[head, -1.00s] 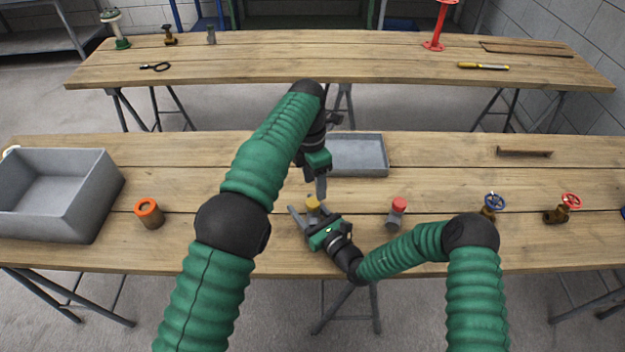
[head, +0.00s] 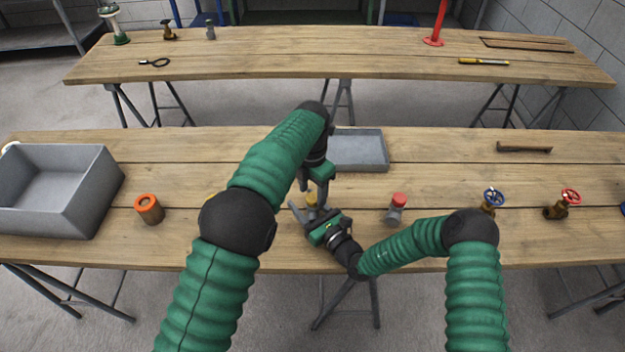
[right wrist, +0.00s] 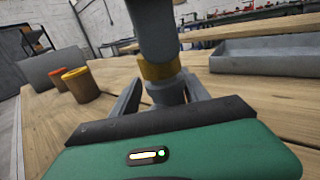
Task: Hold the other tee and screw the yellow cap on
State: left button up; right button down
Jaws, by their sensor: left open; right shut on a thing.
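The yellow cap (head: 311,200) sits at the top of a grey tee, whose body shows in the right wrist view (right wrist: 168,93). My right gripper (head: 307,213) is shut on this tee near the table's front edge. My left gripper (head: 317,193) points down from above, open, with its fingers at the yellow cap. In the right wrist view, a grey finger (right wrist: 155,28) covers the upper part of the cap (right wrist: 160,69); I cannot tell whether it touches. Another grey tee with a red cap (head: 397,208) stands to the right.
A grey tray (head: 374,166) lies behind the grippers. A large grey bin (head: 85,210) and an orange-topped cylinder (head: 150,210) are on the left. A blue-wheeled valve (head: 491,200) and a red-wheeled valve (head: 560,205) stand right. My left elbow hides part of the table.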

pick_arm(q)
jog(key=shift+f, duration=1)
pick_arm(e)
jog(key=shift+d+f, duration=0.1)
jog(key=shift+f, duration=0.05)
